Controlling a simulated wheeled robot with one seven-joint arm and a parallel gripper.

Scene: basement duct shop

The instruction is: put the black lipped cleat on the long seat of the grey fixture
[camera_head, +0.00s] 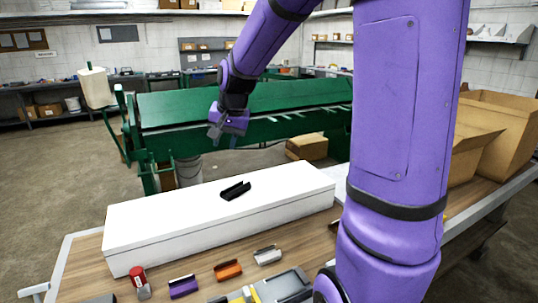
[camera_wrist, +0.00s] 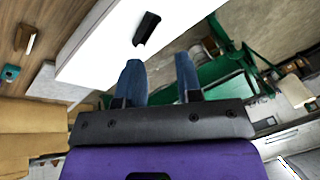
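The black lipped cleat (camera_head: 236,190) lies on top of the long white box, near its middle. It also shows in the wrist view (camera_wrist: 147,27), beyond my fingertips and apart from them. My gripper (camera_head: 217,136) is raised above and behind the white box in the head view. In the wrist view my gripper's two blue fingers (camera_wrist: 159,63) are spread, with nothing between them. A grey piece that looks like the fixture (camera_head: 287,287) is at the bottom edge of the head view, partly cut off and beside my arm. Its seats cannot be told apart.
The white box (camera_head: 150,233) fills the middle of the wooden bench. In front of it lie a purple cleat (camera_head: 183,287), an orange cleat (camera_head: 228,270), a light grey cleat (camera_head: 267,255) and a red-topped item (camera_head: 138,280). Cardboard boxes (camera_head: 497,118) stand at right. A green machine (camera_head: 270,98) stands behind.

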